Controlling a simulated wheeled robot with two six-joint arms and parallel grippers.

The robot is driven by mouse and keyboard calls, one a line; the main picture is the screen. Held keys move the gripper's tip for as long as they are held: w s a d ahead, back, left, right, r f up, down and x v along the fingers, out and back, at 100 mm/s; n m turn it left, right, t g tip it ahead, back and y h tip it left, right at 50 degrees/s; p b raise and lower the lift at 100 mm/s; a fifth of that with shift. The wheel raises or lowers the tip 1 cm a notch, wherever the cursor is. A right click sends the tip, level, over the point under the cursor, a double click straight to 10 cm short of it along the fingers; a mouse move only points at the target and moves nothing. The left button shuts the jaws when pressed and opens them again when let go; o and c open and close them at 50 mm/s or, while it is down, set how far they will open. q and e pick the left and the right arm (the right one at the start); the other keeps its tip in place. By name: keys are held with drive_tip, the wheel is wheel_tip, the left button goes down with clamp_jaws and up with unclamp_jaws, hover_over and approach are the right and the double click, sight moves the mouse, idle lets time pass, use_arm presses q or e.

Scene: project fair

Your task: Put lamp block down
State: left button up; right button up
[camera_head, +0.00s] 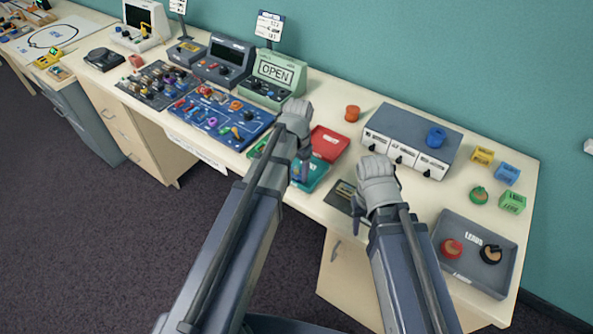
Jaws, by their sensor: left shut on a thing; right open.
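My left gripper (297,124) is shut over the front of the table, between the blue board and the red tray. What it holds is hidden behind the hand and forearm, so I cannot make out the lamp block's shape or colour. My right gripper (376,186) is open above the table, in front of the grey drawer unit and over a dark flat panel (342,195). Nothing shows in it.
A blue board (222,130) with several parts lies left of my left gripper. A red tray (329,141) and teal tray (316,177) lie right of it. The drawer unit (402,155), small yellow (483,156), blue (507,174) and green (512,202) blocks, and a grey tray (447,225) stand right.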

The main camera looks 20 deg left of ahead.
sight(297, 166)
use_arm(q)
drive_tip(key=shift+f, duration=0.2)
use_arm(e)
drive_tip(key=shift+f, duration=0.2)
use_arm(q)
drive_tip(key=o, duration=1.5)
use_arm(e)
drive_tip(key=shift+r, duration=0.1)
use_arm(q)
drive_tip(key=shift+r, duration=0.25)
use_arm(e)
drive_tip(key=shift+r, duration=0.15)
use_arm(q)
wheel_tip(297, 166, up, 12)
drive_tip(key=p, duration=1.2)
drive_tip(key=s+d+n+y, duration=0.1)
drive_tip(key=s+d, duration=0.9)
drive_tip(key=s, duration=0.4)
drive_tip(key=shift+s+d+n, duration=0.15)
drive_tip(key=shift+d+n, duration=0.1)
drive_tip(key=shift+n, duration=0.15)
use_arm(e)
wheel_tip(297, 166, up, 12)
